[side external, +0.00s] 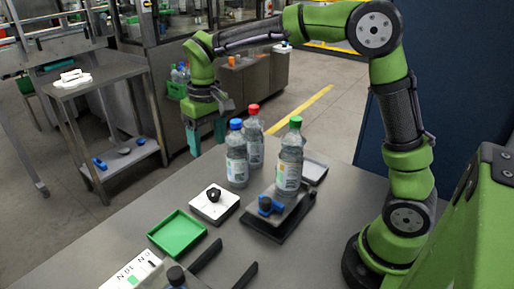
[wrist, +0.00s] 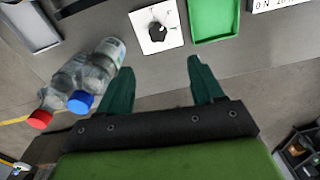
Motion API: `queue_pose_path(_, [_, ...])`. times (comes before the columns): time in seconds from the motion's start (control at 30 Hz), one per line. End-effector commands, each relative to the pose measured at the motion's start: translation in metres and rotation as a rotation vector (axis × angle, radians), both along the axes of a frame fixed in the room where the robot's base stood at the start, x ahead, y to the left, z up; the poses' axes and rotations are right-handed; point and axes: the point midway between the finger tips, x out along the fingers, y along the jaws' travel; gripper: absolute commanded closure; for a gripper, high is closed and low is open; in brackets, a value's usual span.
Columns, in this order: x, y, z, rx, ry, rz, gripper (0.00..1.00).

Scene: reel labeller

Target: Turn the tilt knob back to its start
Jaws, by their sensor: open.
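A black knob (side external: 214,195) sits on a white square plate on the grey table, left of the bottles. It also shows in the wrist view (wrist: 157,32), near the top middle. A dark stand (side external: 275,226) to its right bears a green-capped bottle (side external: 290,158) and has a blue part with a dark round piece (side external: 270,206) at its front. I cannot tell from any label which one is the tilt knob. My gripper (side external: 207,137) is open and empty, raised near the table's far edge and apart from both. Its two green fingers (wrist: 155,75) are spread in the wrist view.
Blue-capped (side external: 236,155) and red-capped (side external: 254,138) bottles stand close to my gripper's right. A green tray (side external: 177,234), a white lettered box (side external: 132,272) and a grey tray (side external: 315,169) lie on the table. A steel side table (side external: 105,80) stands beyond a floor gap.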

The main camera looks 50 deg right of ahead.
Motion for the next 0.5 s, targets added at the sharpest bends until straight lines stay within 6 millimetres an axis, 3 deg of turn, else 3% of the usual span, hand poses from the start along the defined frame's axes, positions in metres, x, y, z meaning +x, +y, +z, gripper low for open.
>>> queue_pose_path(0.13, [0.01, -0.001, 0.016, -0.018, 0.008, 0.005, 0.34])
queue_pose_path(0.23, [0.005, -0.002, 0.011, -0.02, 0.027, 0.006, 0.34])
queue_pose_path(0.37, [0.005, -0.002, -0.005, -0.019, 0.03, 0.008, 0.34])
queue_pose_path(0.5, [0.004, -0.002, -0.034, -0.018, 0.031, 0.008, 0.34])
